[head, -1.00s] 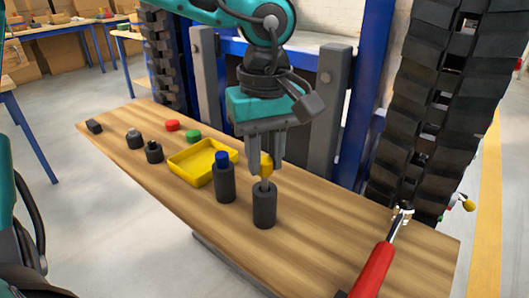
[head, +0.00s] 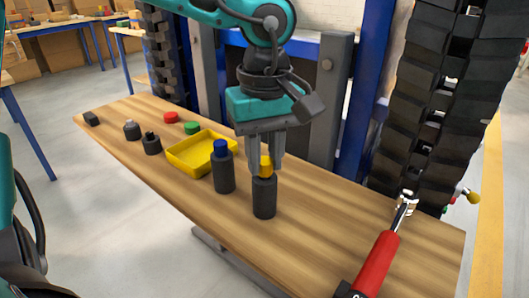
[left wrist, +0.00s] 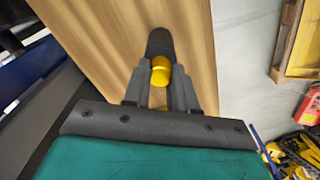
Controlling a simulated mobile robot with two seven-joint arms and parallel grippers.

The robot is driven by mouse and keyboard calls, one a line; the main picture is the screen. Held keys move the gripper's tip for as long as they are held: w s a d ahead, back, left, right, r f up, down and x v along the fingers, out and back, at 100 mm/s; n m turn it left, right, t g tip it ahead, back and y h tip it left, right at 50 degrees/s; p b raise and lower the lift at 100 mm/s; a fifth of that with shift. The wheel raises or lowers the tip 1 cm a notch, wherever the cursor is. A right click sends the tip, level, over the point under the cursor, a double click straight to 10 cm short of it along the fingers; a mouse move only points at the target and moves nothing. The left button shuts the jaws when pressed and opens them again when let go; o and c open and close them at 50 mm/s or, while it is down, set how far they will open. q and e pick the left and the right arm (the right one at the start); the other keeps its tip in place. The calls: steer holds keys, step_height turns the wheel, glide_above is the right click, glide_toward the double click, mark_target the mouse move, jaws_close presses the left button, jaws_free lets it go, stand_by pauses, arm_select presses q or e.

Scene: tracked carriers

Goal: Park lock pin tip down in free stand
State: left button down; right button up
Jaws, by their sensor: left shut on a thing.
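The lock pin has a yellow head (head: 266,166), which also shows in the left wrist view (left wrist: 160,72). My left gripper (head: 265,168) is shut on the head from above. The pin is upright, and its grey shaft is now hidden inside a dark cylindrical stand (head: 264,199), seen behind the head in the left wrist view (left wrist: 160,43). The head sits at the stand's top; whether it rests on the rim I cannot tell. A second dark stand (head: 223,177) just to the left holds a blue-headed pin (head: 220,147). My right gripper is not in view.
A yellow tray (head: 187,165) lies left of the stands on the wooden bench (head: 330,225). Red (head: 171,117) and green (head: 192,128) caps and several small dark parts lie farther left. A red-handled tool (head: 376,265) lies at the right. Tracks and blue posts rise behind.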

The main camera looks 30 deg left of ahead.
arm_select(q)
steer(key=shift+f+b, duration=0.3)
steer(key=shift+f, duration=0.1)
steer(key=c, duration=0.8)
jaws_free()
step_height(320, 180, up, 13)
steer(key=p, duration=0.3)
steer(key=shift+s+d+p, duration=0.1)
steer(key=shift+p, duration=0.3)
